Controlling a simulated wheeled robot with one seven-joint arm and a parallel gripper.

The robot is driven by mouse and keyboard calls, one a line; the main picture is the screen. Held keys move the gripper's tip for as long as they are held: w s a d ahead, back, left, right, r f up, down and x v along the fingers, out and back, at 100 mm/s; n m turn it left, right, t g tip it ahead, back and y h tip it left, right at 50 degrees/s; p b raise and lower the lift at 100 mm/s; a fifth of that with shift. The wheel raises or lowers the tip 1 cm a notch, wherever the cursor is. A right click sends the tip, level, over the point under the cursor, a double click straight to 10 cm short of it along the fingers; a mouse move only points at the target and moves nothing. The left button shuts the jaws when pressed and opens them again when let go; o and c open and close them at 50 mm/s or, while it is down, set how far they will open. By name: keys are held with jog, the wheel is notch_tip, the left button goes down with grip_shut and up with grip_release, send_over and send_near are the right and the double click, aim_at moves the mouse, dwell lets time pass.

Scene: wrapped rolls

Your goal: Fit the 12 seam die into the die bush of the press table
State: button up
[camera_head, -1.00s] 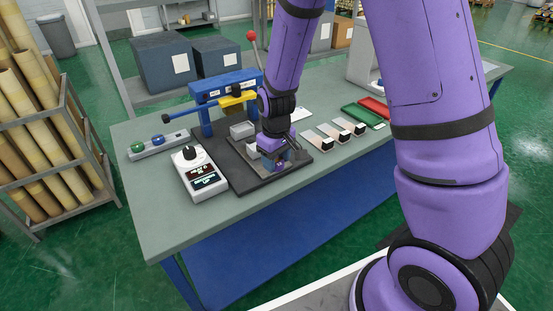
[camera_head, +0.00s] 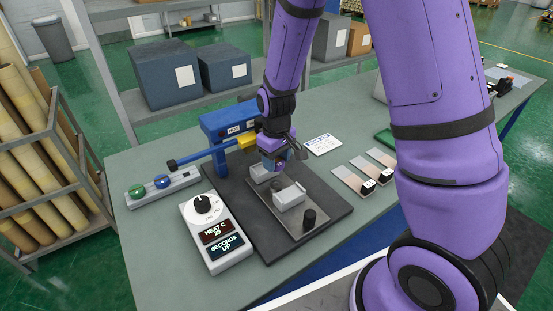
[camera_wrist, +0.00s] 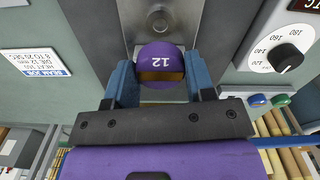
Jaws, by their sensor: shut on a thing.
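The die, a purple round piece marked 12 (camera_wrist: 161,60), sits between the two blue fingers of my gripper (camera_wrist: 161,78) in the wrist view. My gripper is shut on it. A round metal fitting with a dark centre, possibly the die bush (camera_wrist: 158,21), lies just beyond the die on a grey metal plate. The die is largely hidden there. I cannot tell the height gap between die and plate.
A blue press frame (camera_head: 222,122) with a yellow part stands behind my gripper. Sample strips (camera_head: 366,175) and a printed card (camera_head: 322,144) lie at right.

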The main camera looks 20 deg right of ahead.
jog(key=shift+f, duration=2.5)
jog(key=shift+f, duration=0.15)
jog(key=shift+f, duration=0.85)
jog(key=o, duration=1.2)
jog(key=shift+c, duration=0.2)
notch_tip(320, 180, up, 11)
jog(key=shift+f, duration=0.1)
